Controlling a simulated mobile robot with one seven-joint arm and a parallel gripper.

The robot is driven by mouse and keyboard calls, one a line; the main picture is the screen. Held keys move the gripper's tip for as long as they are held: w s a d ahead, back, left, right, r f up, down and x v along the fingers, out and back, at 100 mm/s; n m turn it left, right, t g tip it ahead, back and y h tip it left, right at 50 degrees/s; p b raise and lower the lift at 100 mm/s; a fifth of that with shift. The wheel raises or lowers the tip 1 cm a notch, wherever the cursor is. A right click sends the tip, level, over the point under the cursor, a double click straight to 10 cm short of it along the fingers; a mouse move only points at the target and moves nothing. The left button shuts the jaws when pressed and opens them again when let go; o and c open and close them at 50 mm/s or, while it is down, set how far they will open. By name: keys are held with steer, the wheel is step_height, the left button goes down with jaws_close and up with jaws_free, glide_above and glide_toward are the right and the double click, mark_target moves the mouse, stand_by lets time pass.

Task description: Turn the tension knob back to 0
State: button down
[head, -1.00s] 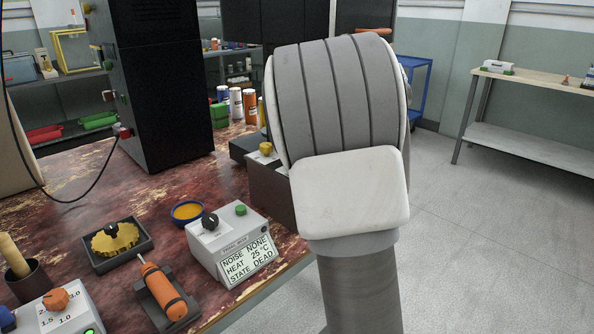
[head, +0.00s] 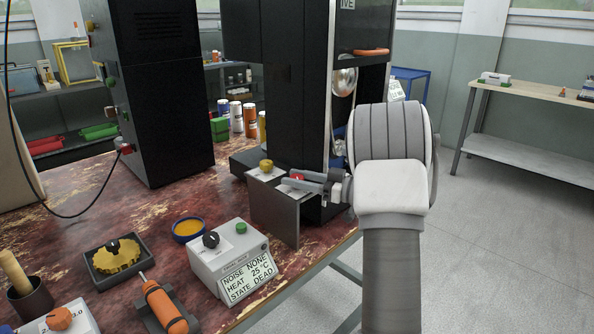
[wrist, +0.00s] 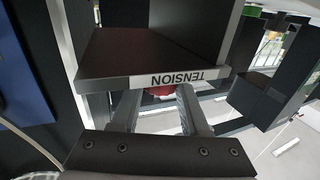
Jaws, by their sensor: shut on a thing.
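The tension knob (head: 297,177) is a small red piece low on the front of the black machine (head: 285,90). My gripper (head: 300,182) reaches it from the right and is shut on it. In the wrist view the red knob (wrist: 160,92) shows between my two grey fingers, just under the edge of a dark plate. A white label reading TENSION (wrist: 178,78) is on that edge, upside down in this view. The knob's scale and pointer are hidden, so its setting cannot be told.
A grey box with a yellow knob (head: 265,165) stands left of my gripper. A display box (head: 230,262) reads NOISE NONE, HEAT 25 °C, STATE DEAD. A blue bowl (head: 188,229), a yellow gear in a tray (head: 117,256) and an orange tool (head: 165,306) lie nearby. Floor at right is clear.

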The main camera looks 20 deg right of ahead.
steer(key=shift+r+n+g+y+p, duration=0.15)
steer(key=shift+n+g+y+p, duration=1.2)
steer(key=shift+g+y, duration=0.2)
steer(key=shift+n+g, duration=0.25)
steer(key=shift+g, duration=0.1)
steer(key=shift+c, duration=2.1)
jaws_free()
steer(key=shift+f+t+b, duration=0.2)
steer(key=shift+t+b, duration=0.2)
steer(key=shift+b, duration=0.05)
